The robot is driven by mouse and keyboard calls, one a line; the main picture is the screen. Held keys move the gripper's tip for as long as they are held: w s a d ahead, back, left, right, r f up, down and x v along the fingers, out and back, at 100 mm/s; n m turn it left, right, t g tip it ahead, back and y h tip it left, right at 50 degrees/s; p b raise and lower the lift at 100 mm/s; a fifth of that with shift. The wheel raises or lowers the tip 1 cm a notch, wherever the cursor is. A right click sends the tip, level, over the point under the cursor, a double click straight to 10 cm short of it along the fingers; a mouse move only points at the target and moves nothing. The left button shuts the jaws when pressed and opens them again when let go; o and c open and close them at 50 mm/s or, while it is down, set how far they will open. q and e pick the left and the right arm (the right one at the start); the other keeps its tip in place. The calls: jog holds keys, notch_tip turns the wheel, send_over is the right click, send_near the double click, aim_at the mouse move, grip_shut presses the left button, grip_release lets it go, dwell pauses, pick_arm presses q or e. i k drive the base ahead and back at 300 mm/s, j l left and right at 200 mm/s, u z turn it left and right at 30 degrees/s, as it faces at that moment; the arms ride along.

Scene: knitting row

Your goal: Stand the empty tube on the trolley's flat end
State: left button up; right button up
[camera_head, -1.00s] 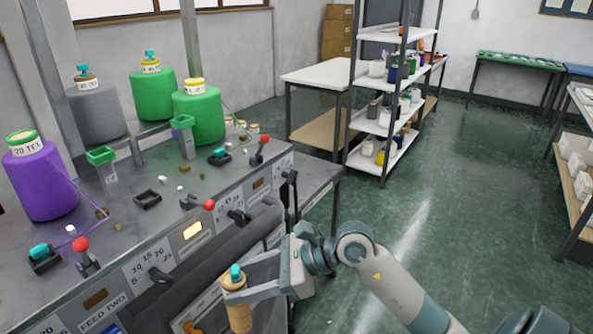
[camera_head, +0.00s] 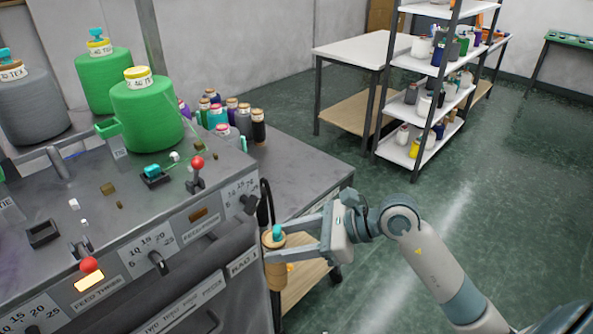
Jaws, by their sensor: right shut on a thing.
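My right gripper (camera_head: 285,246) is shut on a tan tube (camera_head: 275,268) with a teal piece at its top. It holds the tube upright, in front of the machine's right end. The trolley (camera_head: 310,172) shows beyond the machine's right end, with a flat grey top, a lower wooden shelf and a wheel. Several small yarn cones stand on the far left part of its top; the near right part looks bare. My left gripper is out of view.
The knitting machine (camera_head: 130,215) fills the left, with red-knobbed levers and large green cones (camera_head: 147,117). A black hooked handle (camera_head: 265,203) stands near the tube. A white table (camera_head: 362,50) and a shelf rack (camera_head: 420,165) stand behind. Green floor at the right is clear.

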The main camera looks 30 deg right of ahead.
aim_at(292, 180)
jog(key=i+l, duration=0.35)
jog(key=l, duration=0.15)
jog(key=i, duration=0.6)
